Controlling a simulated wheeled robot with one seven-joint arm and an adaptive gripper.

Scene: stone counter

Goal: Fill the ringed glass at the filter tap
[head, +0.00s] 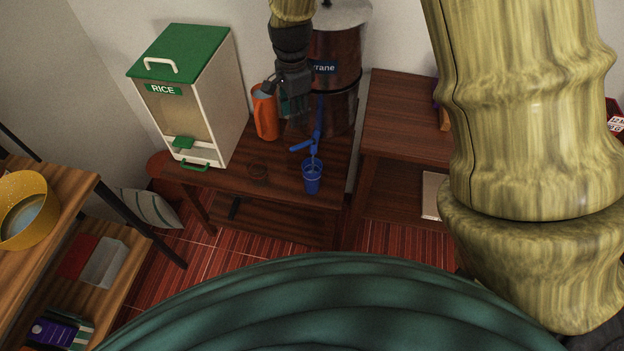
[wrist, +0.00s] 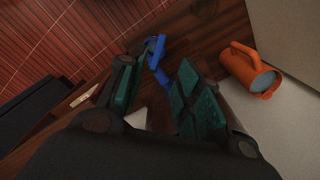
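The filter (head: 336,60) is a brown-red cylinder with a grey lid and a partly hidden label ending in "rane". Its blue tap (head: 303,146) sticks out at the front, low down. A blue glass (head: 312,180) stands upright on the wooden stand under the spout. A thin pale streak shows between spout and glass; its contents are too small to tell. My gripper (head: 294,108) hangs above and behind the tap, beside the filter. In the wrist view its teal fingers (wrist: 155,95) are apart with nothing gripped. Blue tap parts (wrist: 156,52) show beyond the fingertips.
An orange jug (head: 266,114) stands close left of my gripper, with a white rice bin (head: 215,110) further left. A dark round mark (head: 257,172) lies left of the glass. A wooden table (head: 405,118) stands at the right, and a shelf with a yellow pot (head: 30,210) at the left.

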